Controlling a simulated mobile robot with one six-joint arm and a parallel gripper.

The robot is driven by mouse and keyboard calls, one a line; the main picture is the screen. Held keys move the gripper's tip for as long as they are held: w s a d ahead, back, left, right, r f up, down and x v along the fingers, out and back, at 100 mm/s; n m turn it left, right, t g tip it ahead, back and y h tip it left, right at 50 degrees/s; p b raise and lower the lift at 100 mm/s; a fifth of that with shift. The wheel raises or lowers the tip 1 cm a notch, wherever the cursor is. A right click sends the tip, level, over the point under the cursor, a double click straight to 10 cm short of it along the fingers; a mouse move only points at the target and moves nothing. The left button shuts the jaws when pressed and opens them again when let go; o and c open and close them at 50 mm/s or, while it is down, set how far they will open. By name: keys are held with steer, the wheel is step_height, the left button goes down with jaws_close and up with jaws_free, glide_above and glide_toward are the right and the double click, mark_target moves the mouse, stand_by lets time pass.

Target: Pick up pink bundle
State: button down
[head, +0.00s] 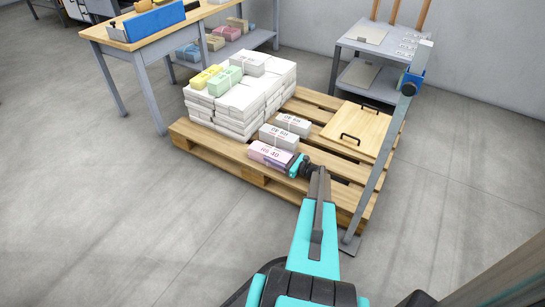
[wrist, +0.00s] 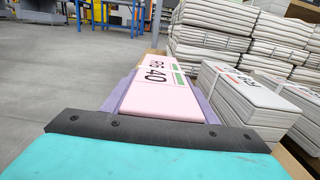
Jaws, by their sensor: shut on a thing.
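In the wrist view the teal and black gripper part (wrist: 150,135) covers the bundle's near end. The fingertips are mostly hidden, and I cannot tell whether the bundle is clear of the pallet.
The pallet (head: 215,152) carries a white paper stack (head: 240,108) with yellow and green bundles on top. Grey-white bundles (head: 279,137) lie beside the pink one. A wooden board with handles (head: 357,128) and a grey post (head: 385,150) stand right.

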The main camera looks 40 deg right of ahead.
steer(key=shift+r, duration=0.3)
steer(key=shift+r+p, duration=0.55)
steer(key=shift+r, duration=0.4)
steer(key=shift+r+p, duration=0.4)
steer(key=shift+r, duration=0.5)
steer(key=s+a+r+p, duration=0.1)
steer(key=s+a+p, duration=0.1)
steer(key=a, duration=1.3)
steer(key=shift+a+p, duration=0.4)
steer(key=shift+p, duration=0.15)
